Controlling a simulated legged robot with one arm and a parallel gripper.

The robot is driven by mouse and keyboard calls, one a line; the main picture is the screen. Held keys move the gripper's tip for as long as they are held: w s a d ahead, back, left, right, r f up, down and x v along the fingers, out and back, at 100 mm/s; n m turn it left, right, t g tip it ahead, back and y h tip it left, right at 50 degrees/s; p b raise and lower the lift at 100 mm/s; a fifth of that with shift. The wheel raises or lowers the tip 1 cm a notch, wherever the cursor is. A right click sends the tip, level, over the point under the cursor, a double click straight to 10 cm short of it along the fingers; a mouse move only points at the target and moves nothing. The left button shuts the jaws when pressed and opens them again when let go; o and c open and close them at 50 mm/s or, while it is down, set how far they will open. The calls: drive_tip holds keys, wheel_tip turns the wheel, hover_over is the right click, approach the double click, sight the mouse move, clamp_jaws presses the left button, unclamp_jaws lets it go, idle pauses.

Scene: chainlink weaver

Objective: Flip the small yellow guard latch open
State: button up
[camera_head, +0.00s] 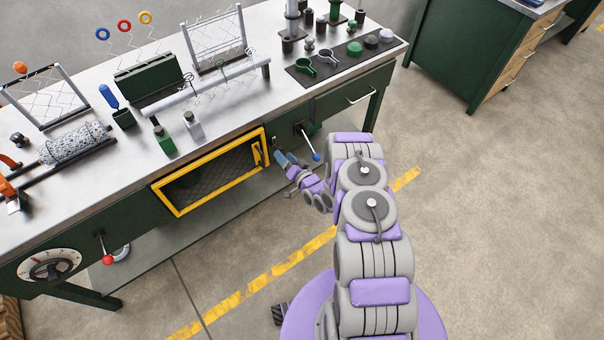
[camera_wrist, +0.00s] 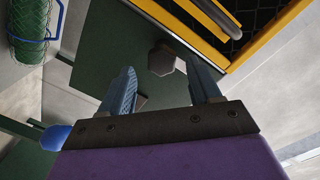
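A yellow-framed guard with dark mesh (camera_head: 213,176) is on the front of the bench. A short yellow bar (camera_head: 257,154) stands at its right end; I cannot tell whether it is the latch or a handle. In the wrist view the guard's yellow frame (camera_wrist: 268,38) is at the upper right. A dark hexagonal knob (camera_wrist: 161,60) on the green panel shows between my fingers, beside the guard's edge. My gripper (camera_head: 281,158) is just right of the guard in the head view. In the wrist view my gripper (camera_wrist: 160,68) has its blue-grey fingers apart, with nothing between them that they grip.
A lever with a blue ball (camera_head: 316,156) sticks out close to the right of my gripper; its ball (camera_wrist: 54,138) is at the lower left in the wrist view. A red-knobbed lever (camera_head: 107,259) is far left. The floor (camera_head: 480,200) to the right is clear.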

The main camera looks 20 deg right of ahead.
drive_tip(key=p+v, duration=0.2)
drive_tip(key=v, duration=1.1)
drive_tip(key=shift+p, duration=0.3)
drive_tip(key=shift+s, duration=0.1)
